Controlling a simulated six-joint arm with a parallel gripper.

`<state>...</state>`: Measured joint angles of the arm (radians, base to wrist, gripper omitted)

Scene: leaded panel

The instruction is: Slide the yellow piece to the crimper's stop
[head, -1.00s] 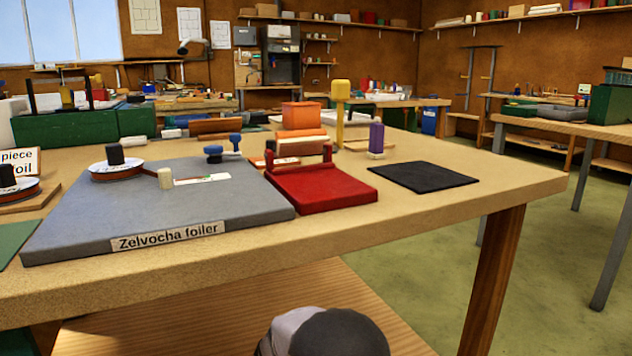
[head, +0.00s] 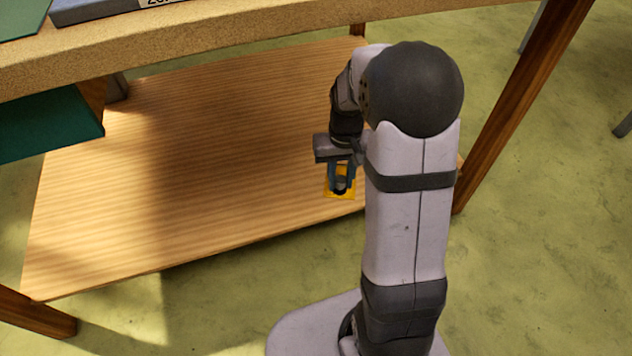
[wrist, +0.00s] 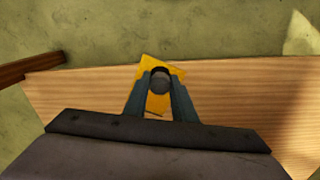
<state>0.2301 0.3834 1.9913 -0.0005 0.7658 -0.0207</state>
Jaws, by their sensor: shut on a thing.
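The yellow piece (wrist: 156,104) is flat, with a dark round knob (wrist: 159,82) standing on it. My gripper (wrist: 160,86) is shut on this knob, one finger on each side. In the head view the yellow piece (head: 332,192) hangs below my gripper (head: 341,180), over the right part of the wooden shelf; its height above the shelf is hard to tell. No crimper shows in either current view. Only the lower edge of a grey board (head: 100,10) with a cut-off label shows on the bench top.
The bench's front edge (head: 200,38) crosses the top of the head view. Below it is a bare wooden shelf (head: 190,190). A green box (head: 45,128) hangs under the bench at left. A wooden leg (head: 515,110) stands at right, with green floor around.

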